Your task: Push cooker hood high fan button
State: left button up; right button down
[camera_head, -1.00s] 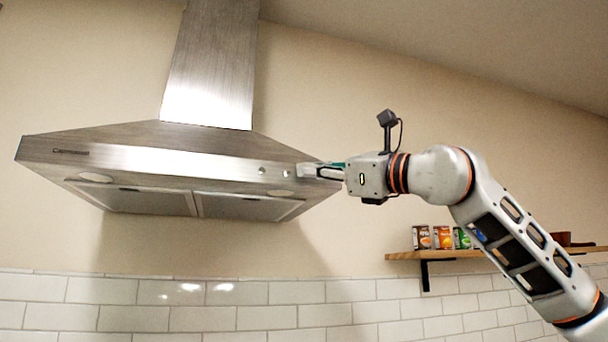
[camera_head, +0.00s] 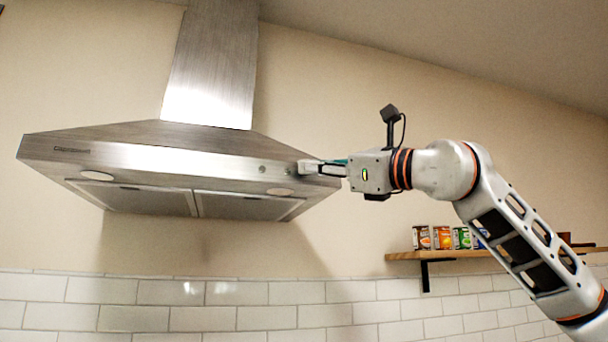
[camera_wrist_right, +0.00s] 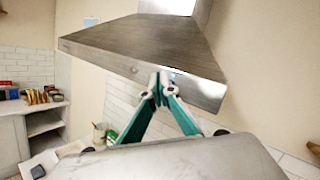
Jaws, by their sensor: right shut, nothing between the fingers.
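The stainless steel cooker hood (camera_head: 150,153) hangs on the wall at the left of the head view, and its front also shows in the right wrist view (camera_wrist_right: 120,52). Two small round buttons (camera_head: 262,169) are visible on the right part of its front strip. My right gripper (camera_head: 303,167) is shut and empty, its tips at the right end of that strip, close to or touching it. In the right wrist view its fingertips (camera_wrist_right: 160,80) meet against the hood's front edge. The spot under the tips is hidden. My left gripper is not seen.
A wooden shelf (camera_head: 470,254) with several cans (camera_head: 442,238) is on the wall at the right, behind and below my right arm. White tiles (camera_head: 200,318) line the lower wall. A counter with books (camera_wrist_right: 42,97) shows at the left of the wrist view.

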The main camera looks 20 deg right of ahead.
jog(key=s+b, duration=0.2)
jog(key=s, duration=0.4)
jog(key=shift+d+b, duration=0.15)
jog(key=shift+b, duration=0.15)
dwell(0.6)
